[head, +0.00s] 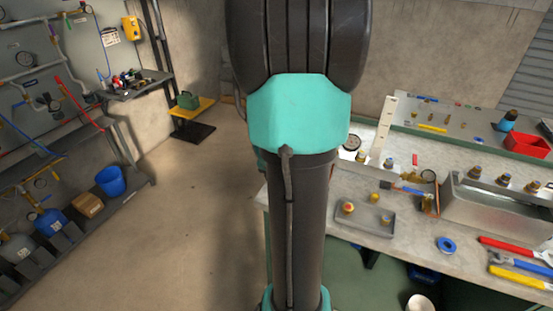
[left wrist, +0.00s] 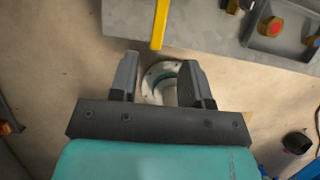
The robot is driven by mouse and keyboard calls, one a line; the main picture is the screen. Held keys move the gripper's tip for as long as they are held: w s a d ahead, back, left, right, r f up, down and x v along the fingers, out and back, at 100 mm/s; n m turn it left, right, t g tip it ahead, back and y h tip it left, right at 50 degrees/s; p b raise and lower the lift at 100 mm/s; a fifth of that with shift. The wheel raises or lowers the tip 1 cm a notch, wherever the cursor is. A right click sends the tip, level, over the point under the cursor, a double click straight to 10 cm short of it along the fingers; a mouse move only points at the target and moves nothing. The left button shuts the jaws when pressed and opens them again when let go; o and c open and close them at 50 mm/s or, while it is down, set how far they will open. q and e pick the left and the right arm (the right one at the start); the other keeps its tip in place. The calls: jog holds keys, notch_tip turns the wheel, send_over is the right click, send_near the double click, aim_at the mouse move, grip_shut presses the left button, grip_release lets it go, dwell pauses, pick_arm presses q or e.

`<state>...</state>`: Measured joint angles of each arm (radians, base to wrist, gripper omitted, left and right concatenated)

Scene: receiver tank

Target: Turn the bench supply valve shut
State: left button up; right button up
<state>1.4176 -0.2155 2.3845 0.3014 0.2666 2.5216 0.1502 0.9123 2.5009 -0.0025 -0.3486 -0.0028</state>
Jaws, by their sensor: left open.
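My left gripper (left wrist: 160,70) is open and empty in the left wrist view, its two dark fingers apart. A yellow bar (left wrist: 159,25), like a lever handle, crosses the bench's edge just beyond the fingers and does not touch them. Its upper end runs out of the picture, so I cannot tell whether it belongs to the bench supply valve. No valve body shows clearly. In the head view, my own large dark and teal arm covers the middle and hides the bench's left end. Neither gripper shows there.
The bench (head: 455,235) holds a grey tray (head: 378,227) with brass fittings, a metal bin (head: 488,209), a red box (head: 527,145) and red, blue and yellow-handled tools. Gas cylinders and a blue bucket (head: 111,181) stand at left. Floor (head: 185,220) between is clear.

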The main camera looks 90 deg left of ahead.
pick_arm(q)
jog(key=v, duration=1)
jog(key=shift+w+f, duration=0.1)
jog(key=shift+w, duration=0.05)
